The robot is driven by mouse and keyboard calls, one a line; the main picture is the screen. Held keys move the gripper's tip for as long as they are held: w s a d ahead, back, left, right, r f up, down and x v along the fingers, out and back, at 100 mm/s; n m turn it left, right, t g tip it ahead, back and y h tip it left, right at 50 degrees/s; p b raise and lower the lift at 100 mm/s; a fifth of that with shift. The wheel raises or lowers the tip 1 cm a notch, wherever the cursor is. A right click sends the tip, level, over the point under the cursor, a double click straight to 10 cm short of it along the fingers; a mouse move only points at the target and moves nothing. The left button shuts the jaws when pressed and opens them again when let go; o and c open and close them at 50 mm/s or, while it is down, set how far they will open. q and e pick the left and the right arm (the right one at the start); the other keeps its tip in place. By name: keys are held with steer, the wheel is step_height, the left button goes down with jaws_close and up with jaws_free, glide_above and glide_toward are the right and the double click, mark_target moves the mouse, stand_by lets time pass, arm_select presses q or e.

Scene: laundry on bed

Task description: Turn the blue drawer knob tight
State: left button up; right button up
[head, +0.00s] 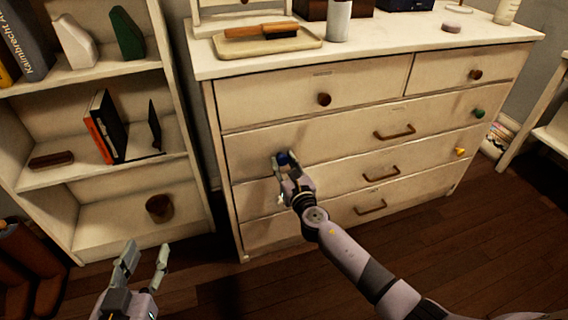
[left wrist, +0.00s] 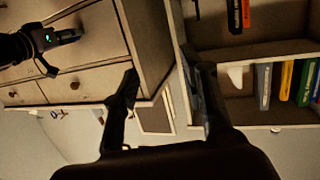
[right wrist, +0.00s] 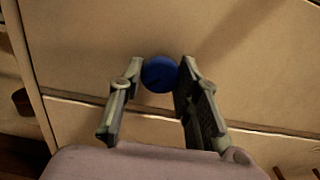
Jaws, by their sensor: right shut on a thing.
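The blue drawer knob (head: 282,158) is on the left part of the second drawer of the cream dresser (head: 300,143). My right gripper (head: 285,163) is at the knob, with its fingers on either side. In the right wrist view the round blue knob (right wrist: 160,74) sits between the two fingertips (right wrist: 161,77), which are shut on it. The shank behind the knob is hidden. My left gripper (head: 147,252) is open and empty, low in front of the bookshelf. Its spread fingers also show in the left wrist view (left wrist: 165,95).
Brown knobs (head: 324,99), brown bar handles (head: 394,132), a green knob (head: 479,113) and a yellow knob (head: 460,152) stick out from the dresser. A bookshelf (head: 120,185) stands to the left. A tray (head: 231,49) with a brush lies on top.

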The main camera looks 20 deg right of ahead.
steer(key=c, duration=0.4)
steer(key=shift+m, duration=0.3)
